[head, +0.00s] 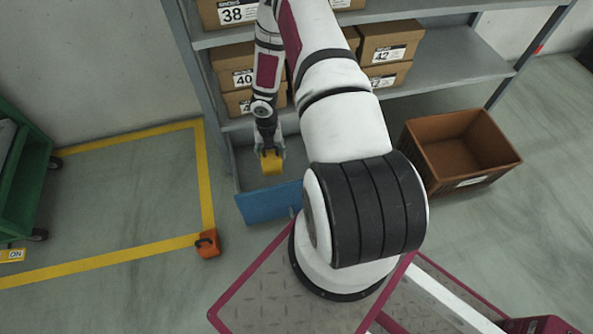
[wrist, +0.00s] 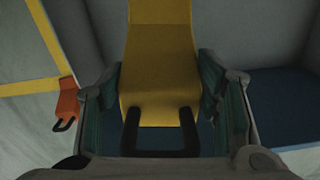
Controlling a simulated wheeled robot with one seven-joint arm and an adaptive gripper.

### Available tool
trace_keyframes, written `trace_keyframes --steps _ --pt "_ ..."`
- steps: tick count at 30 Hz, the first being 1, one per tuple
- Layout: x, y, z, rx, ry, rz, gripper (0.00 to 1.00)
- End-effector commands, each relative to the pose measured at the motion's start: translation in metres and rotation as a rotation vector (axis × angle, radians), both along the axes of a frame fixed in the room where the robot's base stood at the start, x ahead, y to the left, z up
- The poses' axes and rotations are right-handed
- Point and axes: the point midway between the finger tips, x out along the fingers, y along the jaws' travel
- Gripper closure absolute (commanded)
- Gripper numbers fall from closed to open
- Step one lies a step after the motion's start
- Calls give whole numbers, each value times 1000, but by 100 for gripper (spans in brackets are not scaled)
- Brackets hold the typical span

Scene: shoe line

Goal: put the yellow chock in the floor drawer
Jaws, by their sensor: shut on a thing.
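The yellow chock (head: 271,164) is in my gripper (head: 268,150), which points down over the open blue-fronted floor drawer (head: 268,206) under the shelf. In the wrist view the yellow chock (wrist: 160,75) sits between the two fingers of my gripper (wrist: 162,100), with a dark handle toward the camera. The fingers are shut on it. The blue drawer floor (wrist: 285,105) shows below and beside the chock. I cannot tell from these views whether the chock touches the drawer floor.
An orange chock (head: 207,243) lies on the floor by the yellow line, left of the drawer. A brown crate (head: 497,166) stands to the right. Shelves with shoe boxes (head: 383,52) rise behind. A green cart (head: 35,175) is at far left.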

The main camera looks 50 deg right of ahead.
Motion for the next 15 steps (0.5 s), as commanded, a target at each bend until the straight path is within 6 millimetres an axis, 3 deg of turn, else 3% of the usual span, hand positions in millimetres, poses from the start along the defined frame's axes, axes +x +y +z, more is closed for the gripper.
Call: trace_keyframes --steps 1,3,11,15 --pt "-3 0 -15 0 0 43 100" --pt "-7 0 -26 0 0 88 100" --pt "-12 -1 -53 -2 -1 139 100" --pt "-12 -1 -78 -1 -2 138 100"
